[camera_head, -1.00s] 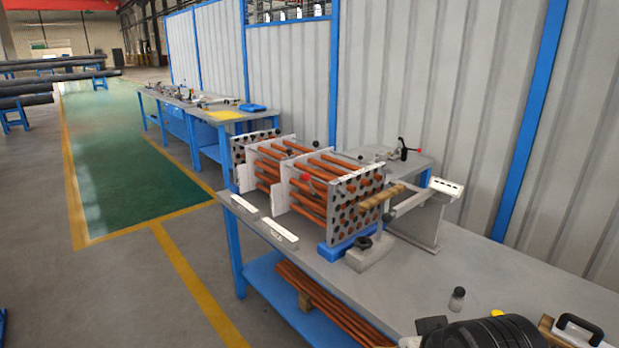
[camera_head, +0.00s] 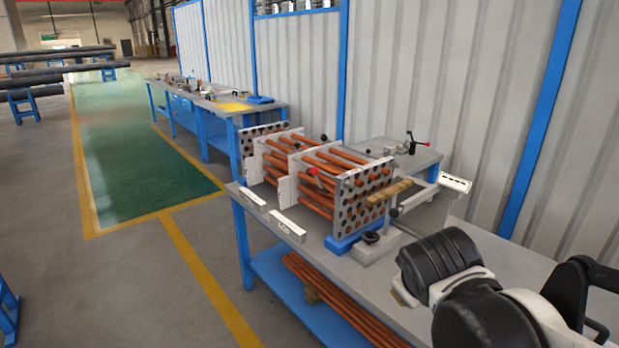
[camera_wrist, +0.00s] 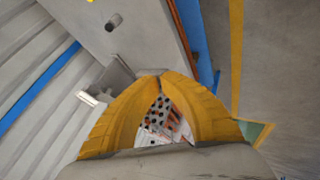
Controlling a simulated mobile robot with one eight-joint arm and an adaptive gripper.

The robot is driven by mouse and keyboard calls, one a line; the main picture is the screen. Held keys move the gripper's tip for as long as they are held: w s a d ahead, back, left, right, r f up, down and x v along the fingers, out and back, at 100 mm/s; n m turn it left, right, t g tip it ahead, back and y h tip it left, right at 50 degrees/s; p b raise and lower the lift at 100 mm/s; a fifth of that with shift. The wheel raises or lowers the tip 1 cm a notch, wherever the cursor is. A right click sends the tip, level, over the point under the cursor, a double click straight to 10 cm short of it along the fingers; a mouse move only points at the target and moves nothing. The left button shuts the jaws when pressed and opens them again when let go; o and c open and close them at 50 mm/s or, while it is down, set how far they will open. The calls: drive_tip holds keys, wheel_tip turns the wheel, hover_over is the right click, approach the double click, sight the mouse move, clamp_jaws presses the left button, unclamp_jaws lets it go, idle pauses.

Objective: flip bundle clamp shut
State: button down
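A bundle of copper-coloured tubes (camera_head: 330,160) runs through pale upright plates on the bench, with a perforated end plate (camera_head: 376,196) at its near right end. A lever with a red knob (camera_head: 313,172) stands at the bundle's front side. A small clamp with a red handle (camera_head: 417,143) sits on a grey surface behind the bundle. I cannot tell which is the bundle clamp, or its exact position. My gripper (camera_wrist: 152,73) shows in the wrist view, its two yellow fingers meeting at the tips with nothing visible between them. The perforated plate (camera_wrist: 158,112) shows beyond, through the gap between the fingers.
The end plate stands on a blue block (camera_head: 343,243). A grey stand with a black knob (camera_head: 371,237) and a wooden bar (camera_head: 390,191) are beside it. Two white labelled blocks (camera_head: 287,226) lie at the bench's front edge. Copper rods (camera_head: 330,290) lie on the lower shelf.

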sight(318, 179)
drive_tip(key=w+a+r+n+t+h+p, duration=0.1)
drive_tip(key=w+a+r+n+t+h, duration=0.15)
drive_tip(key=w+n, duration=0.7)
drive_tip(key=w+a+r+n+t+h+p, duration=0.1)
drive_tip(key=w+r+n+t+h, duration=0.15)
drive_tip(key=w, duration=1.35)
drive_tip(key=w+a+f+n+t, duration=0.2)
drive_tip(key=w+a+f+n, duration=0.1)
drive_tip(key=a+n, duration=0.2)
drive_tip(key=w+a+f+n+t+h+p, duration=0.1)
drive_tip(key=w+a+f+n+t, duration=0.2)
drive_tip(key=a+n, duration=0.2)
drive_tip(key=w+a+f+n+t+p, duration=0.1)
drive_tip(key=w+a+f+n+t, duration=0.1)
drive_tip(key=a+n, duration=0.3)
drive_tip(key=a+f, duration=0.1)
drive_tip(key=a, duration=0.2)
drive_tip(key=shift+w+a+f+n, duration=0.2)
drive_tip(key=shift+w+a+n, duration=0.1)
drive_tip(key=shift+w+n, duration=0.1)
drive_tip(key=b+x, duration=0.3)
drive_tip(key=x, duration=1.1)
drive_tip(key=shift+r+t, duration=0.3)
drive_tip(key=shift+r, duration=0.05)
drive_tip(key=shift+r, duration=0.1)
drive_tip(key=shift+d+r+m+g, duration=0.2)
drive_tip(key=shift+m+g, duration=0.1)
drive_tip(key=shift+g, duration=0.1)
